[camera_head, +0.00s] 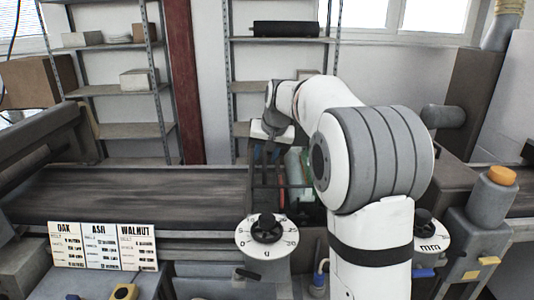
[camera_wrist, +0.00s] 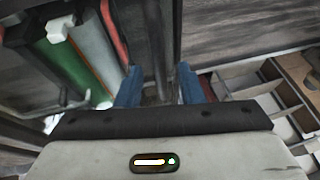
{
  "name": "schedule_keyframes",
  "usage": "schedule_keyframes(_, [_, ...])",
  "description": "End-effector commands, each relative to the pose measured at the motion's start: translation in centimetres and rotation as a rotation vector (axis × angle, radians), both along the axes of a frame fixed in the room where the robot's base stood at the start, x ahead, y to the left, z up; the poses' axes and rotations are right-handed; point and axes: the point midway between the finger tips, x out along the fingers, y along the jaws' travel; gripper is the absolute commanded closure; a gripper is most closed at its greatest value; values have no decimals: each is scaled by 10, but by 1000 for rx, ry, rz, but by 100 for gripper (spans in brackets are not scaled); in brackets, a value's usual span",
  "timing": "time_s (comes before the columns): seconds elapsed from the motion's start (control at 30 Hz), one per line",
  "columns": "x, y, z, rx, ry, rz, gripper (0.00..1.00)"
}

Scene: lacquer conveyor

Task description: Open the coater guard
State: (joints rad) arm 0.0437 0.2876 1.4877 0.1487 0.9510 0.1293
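The coater guard seems to be the dark barred frame (camera_head: 268,187) around the rollers at the middle of the line. In the wrist view, a dark upright bar (camera_wrist: 160,45) runs up between my fingers. My gripper (camera_head: 267,152) points down at the frame's upper part. In the wrist view, its two blue fingers (camera_wrist: 160,84) stand apart, one on each side of the bar. Whether they touch it I cannot tell. A green roller (camera_wrist: 75,68) and a pale roller (camera_wrist: 92,50) lie to the left. My arm hides the frame's right side in the head view.
A dark conveyor belt (camera_head: 150,192) runs to the left. A round dial (camera_head: 267,235) stands in front of the coater and another (camera_head: 428,235) to the right. A card board (camera_head: 100,246) labelled OAK, ASH, WALNUT is at front left. Shelves stand behind.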

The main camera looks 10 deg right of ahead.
Motion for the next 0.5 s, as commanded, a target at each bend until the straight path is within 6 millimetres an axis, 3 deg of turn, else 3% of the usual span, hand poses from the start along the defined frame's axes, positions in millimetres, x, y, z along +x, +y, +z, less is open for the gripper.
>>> schedule_keyframes(0.1, [0,0,0,0,0,0,66])
schedule_keyframes(0.5, [0,-1,0,0,-1,-1,98])
